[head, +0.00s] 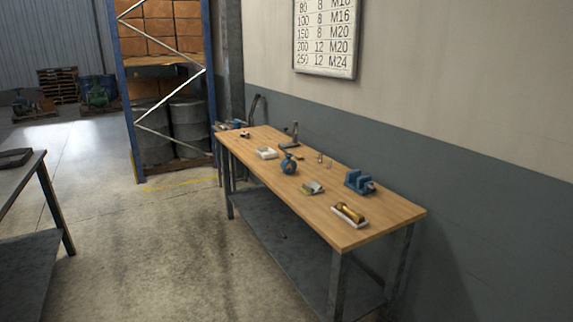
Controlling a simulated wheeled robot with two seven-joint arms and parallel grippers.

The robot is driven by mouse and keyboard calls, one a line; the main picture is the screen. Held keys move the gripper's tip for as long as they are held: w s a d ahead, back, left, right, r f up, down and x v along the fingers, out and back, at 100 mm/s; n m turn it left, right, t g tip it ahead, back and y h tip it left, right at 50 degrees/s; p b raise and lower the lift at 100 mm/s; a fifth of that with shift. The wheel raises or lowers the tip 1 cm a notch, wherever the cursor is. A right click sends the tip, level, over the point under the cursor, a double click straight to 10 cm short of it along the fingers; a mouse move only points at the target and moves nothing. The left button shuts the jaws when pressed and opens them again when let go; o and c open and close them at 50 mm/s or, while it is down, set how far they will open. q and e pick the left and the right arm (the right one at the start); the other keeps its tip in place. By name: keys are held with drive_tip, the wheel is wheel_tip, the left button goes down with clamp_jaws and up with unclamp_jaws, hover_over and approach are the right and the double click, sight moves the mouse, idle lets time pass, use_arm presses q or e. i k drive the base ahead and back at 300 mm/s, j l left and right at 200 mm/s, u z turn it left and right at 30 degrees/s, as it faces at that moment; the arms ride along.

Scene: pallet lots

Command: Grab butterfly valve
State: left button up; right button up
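A small blue valve-like item (289,165) with a rounded body and a short upper part stands near the middle of the wooden workbench (385,208). It looks like the butterfly valve, though it is small at this distance. Neither of my grippers is in view, and nothing is seen touching the blue item.
Around it on the bench are a white tray (266,153), a dark upright tool (291,138), a small greenish-grey item (312,188), a blue vise (359,181) and a tray with a brass cylinder (349,214). Another table (22,190) stands left; the concrete floor (150,240) between is clear.

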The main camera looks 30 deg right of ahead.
sight(285, 161)
drive_tip(key=i, duration=2.6)
drive_tip(key=i+z, duration=0.45)
drive_tip(key=i+j+z, duration=0.15)
drive_tip(key=i+z, duration=0.3)
drive_tip(key=i+j+z, duration=0.3)
drive_tip(key=i+z, duration=0.15)
